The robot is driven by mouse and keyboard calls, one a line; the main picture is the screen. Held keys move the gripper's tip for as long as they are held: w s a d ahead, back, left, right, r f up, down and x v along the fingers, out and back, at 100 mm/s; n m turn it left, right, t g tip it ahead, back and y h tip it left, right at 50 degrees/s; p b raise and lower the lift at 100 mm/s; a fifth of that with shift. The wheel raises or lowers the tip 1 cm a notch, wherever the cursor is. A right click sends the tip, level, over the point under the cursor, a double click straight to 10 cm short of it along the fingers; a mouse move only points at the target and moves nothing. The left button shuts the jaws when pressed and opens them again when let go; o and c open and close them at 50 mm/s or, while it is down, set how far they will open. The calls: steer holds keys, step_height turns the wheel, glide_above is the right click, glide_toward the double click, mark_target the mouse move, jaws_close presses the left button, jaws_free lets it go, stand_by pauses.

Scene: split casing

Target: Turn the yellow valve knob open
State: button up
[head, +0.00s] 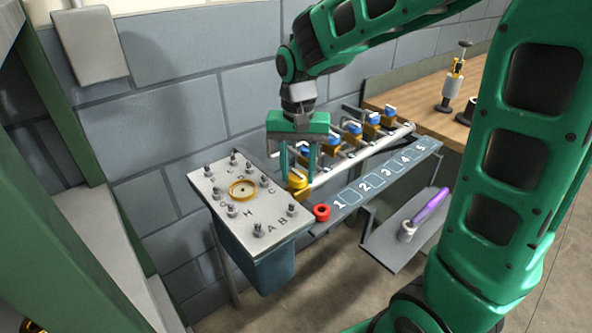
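A yellow knob-like part (298,185) sits at the near left end of the pale pipe, beside the grey lettered panel. My gripper (298,172) points down right over it, with its two fingers spread apart. The fingertips are at about the height of the part's top; whether they touch it cannot be told. Several more valves with yellow bodies and blue handles (353,131) stand in a row along the pipe, behind the numbered strip.
The grey panel (213,192) carries a gold ring (242,190) and several upright metal posts. A grey tray (385,240) holds a purple-handled tool (430,205). A wooden bench (420,98) stands at the back right.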

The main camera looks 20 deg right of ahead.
mark_target(298, 171)
steer(key=shift+n, duration=0.3)
steer(key=n, duration=0.3)
steer(key=shift+n, duration=0.4)
steer(key=n, duration=0.4)
steer(key=shift+n, duration=0.3)
steer(key=n, duration=0.4)
steer(key=shift+w, duration=0.1)
steer(key=n, duration=0.4)
steer(key=shift+n, duration=0.3)
steer(key=o, duration=1.1)
steer(key=shift+n, duration=0.3)
steer(key=shift+c, duration=0.2)
step_height(298, 171, up, 11)
